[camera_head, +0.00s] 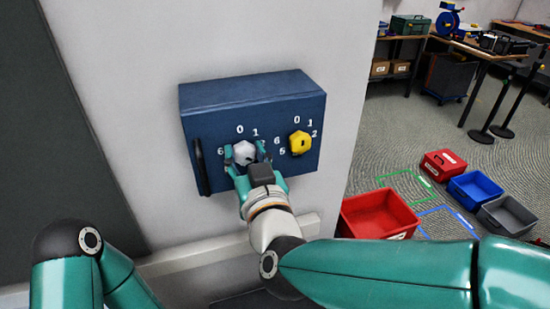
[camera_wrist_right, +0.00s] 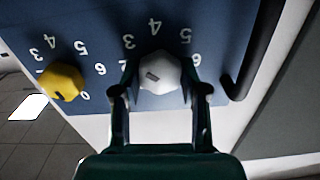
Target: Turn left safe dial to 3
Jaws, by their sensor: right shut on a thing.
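The blue safe (camera_head: 250,98) is fixed on the pale wall, with two numbered dials on its front. The white left dial (camera_head: 244,151) is between the fingers of my right gripper (camera_head: 246,157), which is shut on it. In the right wrist view the white dial (camera_wrist_right: 160,74) also sits between the two fingers (camera_wrist_right: 160,90) and shows a grey mark left of its middle; which number this mark points to I cannot tell. Digits 3, 4, 5 and 6 show around it there. My left arm shows at the lower left, its gripper out of view.
The yellow right dial (camera_head: 300,143) is beside the white one, close to my right gripper. A dark handle (camera_head: 201,167) stands out at the safe's left edge. Red (camera_head: 380,214), blue (camera_head: 474,189) and grey bins lie on the floor at the right.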

